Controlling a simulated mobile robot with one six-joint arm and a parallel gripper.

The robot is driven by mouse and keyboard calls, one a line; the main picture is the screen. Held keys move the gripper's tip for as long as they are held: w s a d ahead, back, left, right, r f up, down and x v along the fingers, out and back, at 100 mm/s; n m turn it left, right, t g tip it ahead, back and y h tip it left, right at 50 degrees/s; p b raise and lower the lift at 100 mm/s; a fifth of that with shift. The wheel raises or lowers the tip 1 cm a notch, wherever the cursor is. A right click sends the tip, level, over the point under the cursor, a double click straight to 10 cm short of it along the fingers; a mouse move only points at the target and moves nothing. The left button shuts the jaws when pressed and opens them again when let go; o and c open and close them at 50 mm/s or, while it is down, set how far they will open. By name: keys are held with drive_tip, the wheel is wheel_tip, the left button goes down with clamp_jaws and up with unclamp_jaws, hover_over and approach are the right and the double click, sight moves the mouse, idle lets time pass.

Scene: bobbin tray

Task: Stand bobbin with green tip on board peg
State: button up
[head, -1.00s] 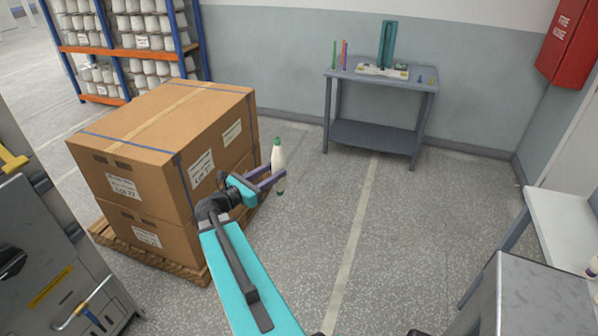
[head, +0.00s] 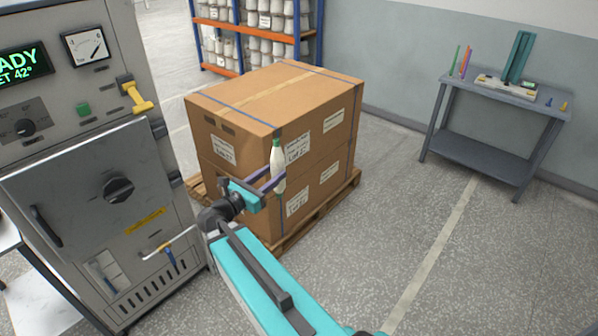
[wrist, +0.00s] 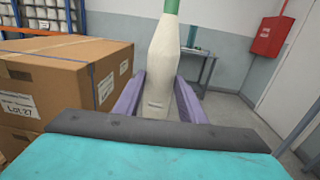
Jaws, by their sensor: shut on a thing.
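A white bobbin with a green tip (head: 278,167) stands upright between the fingers of my gripper (head: 271,181). In the head view it shows in front of the stacked cartons. In the wrist view the bobbin (wrist: 158,68) rises between the two purple fingers (wrist: 158,102), green end up. My gripper is shut on it and holds it in the air. No board with pegs can be made out clearly in these frames.
Strapped cartons (head: 255,97) stand on a wooden pallet (head: 305,222). A grey machine (head: 95,180) is at the left. A grey table (head: 500,100) with a teal upright and coloured rods stands by the wall. A shelf of white bobbins (head: 265,20) is behind. Floor at right is clear.

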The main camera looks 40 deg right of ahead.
drive_tip(key=w+a+f+n+t+y+b, duration=0.1)
drive_tip(key=w+a+t, duration=0.1)
drive_tip(key=a, duration=0.7)
drive_tip(key=w+a+n+t+y, duration=0.1)
drive_tip(key=w+a+n+t, duration=0.1)
drive_tip(key=a, duration=0.8)
drive_tip(key=w+a+f+n+t+y+b, duration=0.1)
drive_tip(key=a+n+t, duration=0.1)
drive_tip(key=a, duration=0.8)
drive_tip(key=shift+w+a+f+t+b, duration=0.2)
drive_tip(key=shift+w+f+t+b, duration=0.15)
drive_tip(key=shift+t, duration=0.45)
